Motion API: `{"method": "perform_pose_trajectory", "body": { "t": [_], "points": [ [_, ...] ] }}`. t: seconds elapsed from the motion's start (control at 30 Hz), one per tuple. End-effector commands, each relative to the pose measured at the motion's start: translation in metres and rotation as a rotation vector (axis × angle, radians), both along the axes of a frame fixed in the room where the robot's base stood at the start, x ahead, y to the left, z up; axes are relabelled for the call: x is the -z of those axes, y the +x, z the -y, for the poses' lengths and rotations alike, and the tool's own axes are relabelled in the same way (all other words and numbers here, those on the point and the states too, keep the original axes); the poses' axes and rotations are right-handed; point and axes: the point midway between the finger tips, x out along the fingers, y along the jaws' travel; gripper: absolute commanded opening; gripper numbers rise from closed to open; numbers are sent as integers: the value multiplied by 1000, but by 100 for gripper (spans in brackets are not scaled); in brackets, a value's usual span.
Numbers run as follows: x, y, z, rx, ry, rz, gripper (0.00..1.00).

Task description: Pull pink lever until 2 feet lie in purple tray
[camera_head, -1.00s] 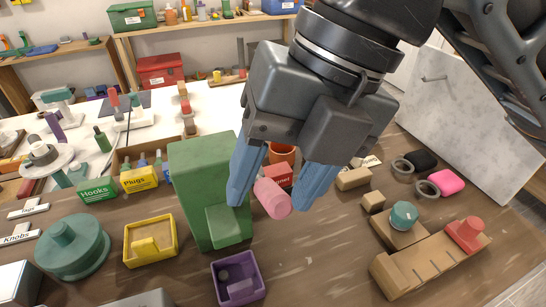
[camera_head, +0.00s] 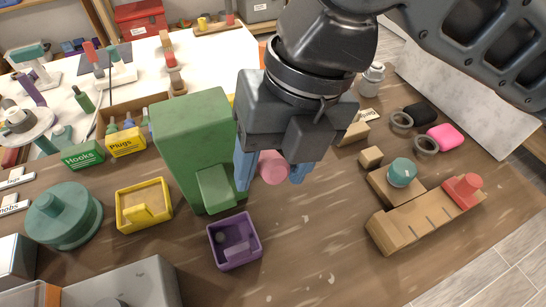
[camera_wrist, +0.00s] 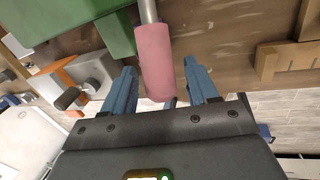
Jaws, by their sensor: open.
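The green dispenser (camera_head: 188,125) stands on the brown bench with a short chute (camera_head: 216,188) at its front. Its pink lever (camera_head: 273,167) sticks out on the right side, and its pink grip also shows in the wrist view (camera_wrist: 154,62). My gripper (camera_head: 270,182) is open, with one blue finger on each side of the pink grip and gaps visible in the wrist view. The purple tray (camera_head: 256,255) sits below the chute. One small dark grey round piece (camera_head: 220,237), seemingly a foot, lies in its left part. The dispenser's inside is hidden.
A yellow tray (camera_head: 122,220) and a round teal object (camera_head: 64,215) stand to the left. A wooden block rack (camera_head: 425,222) with a red piece lies right. Grey rings and a pink pad (camera_head: 445,137) lie at the back right. The bench front centre is clear.

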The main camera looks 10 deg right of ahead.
Motion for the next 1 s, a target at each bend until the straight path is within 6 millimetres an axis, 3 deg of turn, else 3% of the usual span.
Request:
{"method": "perform_pose_trajectory", "body": {
  "t": [0.2, 0.8, 1.0],
  "points": [
    [0, 0, 0, 1, 0, 0, 58],
    [0, 0, 0, 1, 0, 0, 1],
    [0, 0, 0, 1, 0, 0, 0]
  ]
}}
